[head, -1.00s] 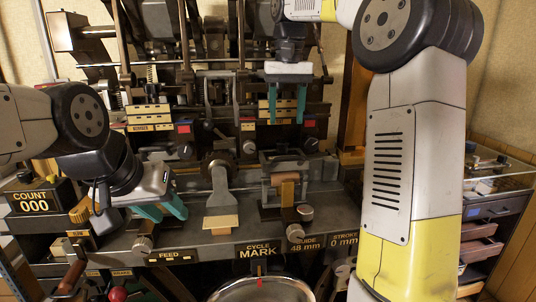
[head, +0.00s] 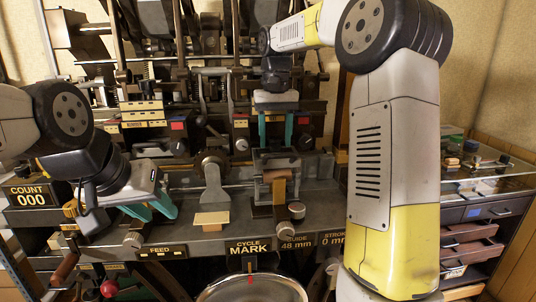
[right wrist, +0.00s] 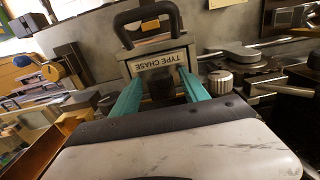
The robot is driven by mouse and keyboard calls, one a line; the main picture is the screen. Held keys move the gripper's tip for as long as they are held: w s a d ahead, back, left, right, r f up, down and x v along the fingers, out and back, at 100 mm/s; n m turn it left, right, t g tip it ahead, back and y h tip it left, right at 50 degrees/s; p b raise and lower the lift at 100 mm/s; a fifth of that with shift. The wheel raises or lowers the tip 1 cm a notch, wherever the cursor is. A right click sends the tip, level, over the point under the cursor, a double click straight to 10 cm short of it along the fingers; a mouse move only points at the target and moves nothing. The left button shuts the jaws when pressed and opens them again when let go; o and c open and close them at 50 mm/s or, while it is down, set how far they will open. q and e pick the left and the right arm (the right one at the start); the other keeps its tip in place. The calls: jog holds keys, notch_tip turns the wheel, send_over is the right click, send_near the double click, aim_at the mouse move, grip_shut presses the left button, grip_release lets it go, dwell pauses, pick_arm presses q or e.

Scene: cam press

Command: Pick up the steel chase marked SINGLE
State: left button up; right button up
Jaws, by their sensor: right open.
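A steel block with a black handle (right wrist: 150,22) and a plate reading TYPE CHASE (right wrist: 155,62) shows in the right wrist view. I cannot read the word SINGLE on it. My right gripper (right wrist: 160,92) is open, its teal fingers pointing at the block's near face, with a dark piece between them. In the head view my right gripper (head: 276,130) hangs fingers down just above a frame with a reddish-brown bar (head: 274,175) on the press bed. Whether this frame is the labelled block is unclear. My left gripper (head: 150,207) is at the left, its fingers apart and seemingly empty.
The press (head: 215,90) stands behind, with levers and rods. A ridged knob (right wrist: 222,82) is close beside the block. A lever with a pale pad (head: 211,218) lies left of the frame. A cabinet with drawers (head: 474,232) stands at the right. A round pan (head: 250,290) is in front.

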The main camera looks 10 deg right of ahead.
grip_shut()
jog(key=shift+r, duration=0.1)
dwell(1.2)
